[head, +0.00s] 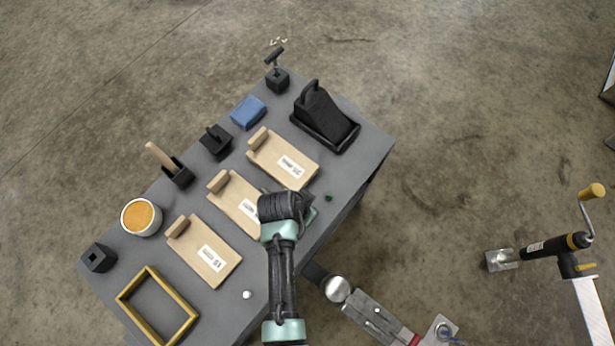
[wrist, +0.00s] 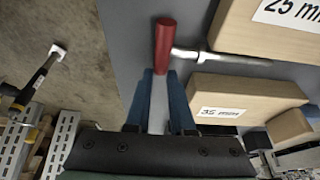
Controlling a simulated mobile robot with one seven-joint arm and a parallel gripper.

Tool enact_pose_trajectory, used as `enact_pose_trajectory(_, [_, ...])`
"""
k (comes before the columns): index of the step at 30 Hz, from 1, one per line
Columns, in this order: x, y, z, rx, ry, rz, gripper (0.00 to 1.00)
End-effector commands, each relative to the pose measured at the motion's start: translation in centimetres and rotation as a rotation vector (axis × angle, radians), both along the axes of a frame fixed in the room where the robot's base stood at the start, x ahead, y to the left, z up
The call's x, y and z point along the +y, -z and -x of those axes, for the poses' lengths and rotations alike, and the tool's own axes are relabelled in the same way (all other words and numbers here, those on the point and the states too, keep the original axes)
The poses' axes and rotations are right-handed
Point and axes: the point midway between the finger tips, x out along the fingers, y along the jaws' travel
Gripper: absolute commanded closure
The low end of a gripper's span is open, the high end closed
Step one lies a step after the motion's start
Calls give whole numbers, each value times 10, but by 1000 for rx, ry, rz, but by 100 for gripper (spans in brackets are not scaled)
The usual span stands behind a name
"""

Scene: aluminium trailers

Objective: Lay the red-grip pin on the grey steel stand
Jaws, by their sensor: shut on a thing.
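The red-grip pin (wrist: 165,42) shows in the wrist view, its red grip at the tips of my gripper (wrist: 161,74) and its bright steel shank pointing right. My gripper is shut on the lower end of the red grip. The shank passes by two labelled wooden blocks; I cannot tell whether it touches them or the surface. The grey steel stand (head: 185,212) is the grey-topped table in the head view, and its top (wrist: 125,40) also shows under the pin. In the head view my arm hides the pin and most of my gripper.
Three labelled wooden boards (head: 205,255) lie across the stand. Around them are a black wedge-shaped block (head: 322,118), a blue block (head: 248,112), black holders, an orange-topped cup (head: 141,216) and a yellow frame (head: 157,308). A trailer coupling (head: 375,315) lies beside the front edge.

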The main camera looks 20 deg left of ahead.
Motion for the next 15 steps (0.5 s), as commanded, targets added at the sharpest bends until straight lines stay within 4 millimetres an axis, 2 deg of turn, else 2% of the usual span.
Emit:
enact_pose_trajectory(5, [0,4,0,0,0,0,100])
enact_pose_trajectory(6, [0,3,0,0,0,1,75])
enact_pose_trajectory(10, [0,3,0,0,0,1,52])
enact_pose_trajectory(11, [0,3,0,0,0,1,49])
enact_pose_trajectory(15, [0,3,0,0,0,1,49])
